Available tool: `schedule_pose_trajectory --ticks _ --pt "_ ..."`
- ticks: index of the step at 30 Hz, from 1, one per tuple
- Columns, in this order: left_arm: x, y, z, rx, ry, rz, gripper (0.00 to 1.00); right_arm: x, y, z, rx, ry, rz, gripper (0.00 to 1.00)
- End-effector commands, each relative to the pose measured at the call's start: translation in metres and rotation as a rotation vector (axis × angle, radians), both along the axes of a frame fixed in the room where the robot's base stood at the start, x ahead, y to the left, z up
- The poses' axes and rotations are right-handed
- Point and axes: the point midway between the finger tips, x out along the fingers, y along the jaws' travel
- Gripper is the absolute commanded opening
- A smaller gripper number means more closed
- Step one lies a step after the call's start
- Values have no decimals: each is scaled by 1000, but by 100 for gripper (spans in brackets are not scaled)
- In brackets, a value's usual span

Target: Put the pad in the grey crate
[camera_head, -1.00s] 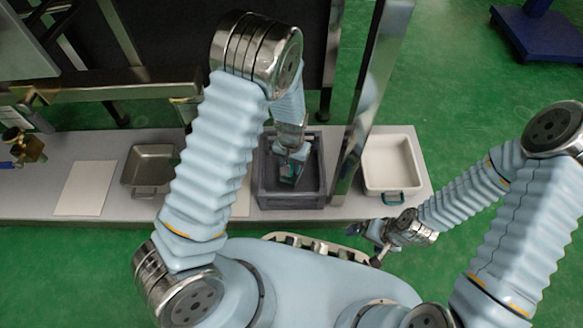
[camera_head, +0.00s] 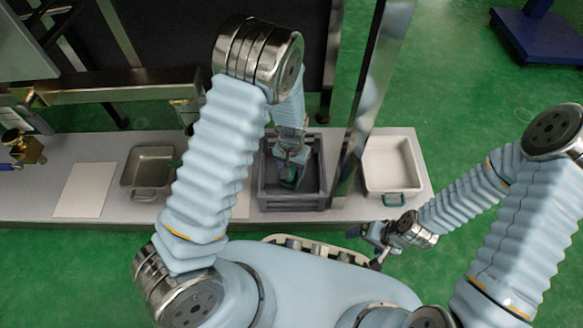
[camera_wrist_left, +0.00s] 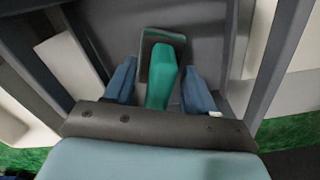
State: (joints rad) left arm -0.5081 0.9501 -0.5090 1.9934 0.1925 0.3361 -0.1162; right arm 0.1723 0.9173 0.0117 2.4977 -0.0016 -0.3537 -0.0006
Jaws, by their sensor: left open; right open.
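The pad, a green handle on a dark plate, lies inside the grey crate (camera_head: 291,203); in the left wrist view the pad (camera_wrist_left: 161,87) rests at the crate's inner floor. My left gripper (camera_head: 291,164) reaches down into the crate. In the left wrist view its two blue fingers (camera_wrist_left: 160,92) are apart, one on each side of the green handle, with gaps visible. My left arm partly hides the pad in the head view. My right gripper (camera_head: 372,239) is open and empty, off the bench's front edge.
A metal tray (camera_head: 145,184) and a white sheet (camera_head: 86,190) lie on the bench left of the crate. A white tray (camera_head: 391,166) stands to the right, beyond a metal post (camera_head: 363,100) close to the crate.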

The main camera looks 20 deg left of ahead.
Motion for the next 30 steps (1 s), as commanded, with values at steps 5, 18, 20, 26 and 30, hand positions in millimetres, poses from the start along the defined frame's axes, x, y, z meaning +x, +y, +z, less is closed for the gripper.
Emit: schedule_pose_trajectory --ticks 5,18,20,26,30 --pt "1 -1 41 -3 -5 -1 55 -1 0 15 0 2 2 96" --pt "0 0 114 0 -2 0 55 -2 1 34 2 7 5 96" --pt "0 0 115 0 0 0 55 -2 1 34 2 7 5 96" --pt "0 0 116 0 0 0 55 -2 1 33 2 8 5 96" --pt "0 0 116 0 0 0 55 -2 1 33 2 7 5 96"
